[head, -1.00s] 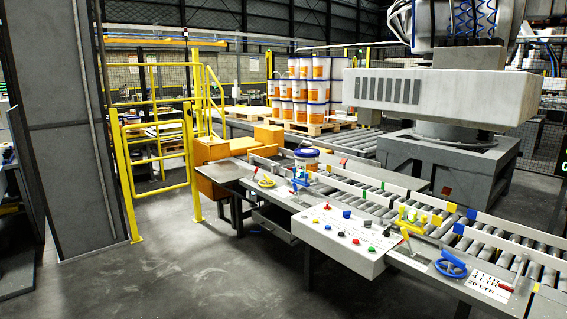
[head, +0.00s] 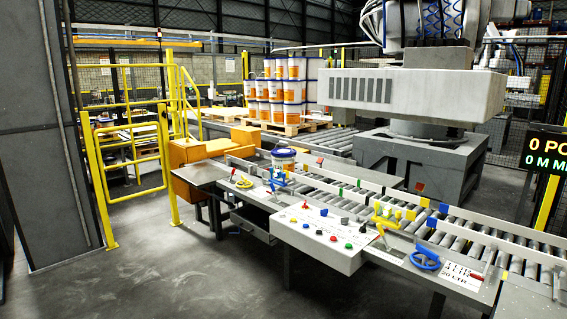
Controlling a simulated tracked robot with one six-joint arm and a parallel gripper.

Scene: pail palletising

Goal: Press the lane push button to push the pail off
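A white pail with an orange label and a blue rim (head: 283,161) stands upright on the roller lane (head: 335,187), near the lane's far left end. A white sloped control panel (head: 318,236) is fixed to the front side of the lane. It carries several small coloured buttons, among them red, green, blue, black and yellow ones. A green button (head: 348,246) and a red button (head: 334,238) show near its front. I cannot read which one is the lane push button. My gripper does not show in this view.
A yellow gate (head: 130,165) and a grey column (head: 40,140) stand at the left. Stacked pails (head: 280,95) on a pallet and a large grey machine (head: 420,155) stand behind. The floor (head: 170,270) in front is clear.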

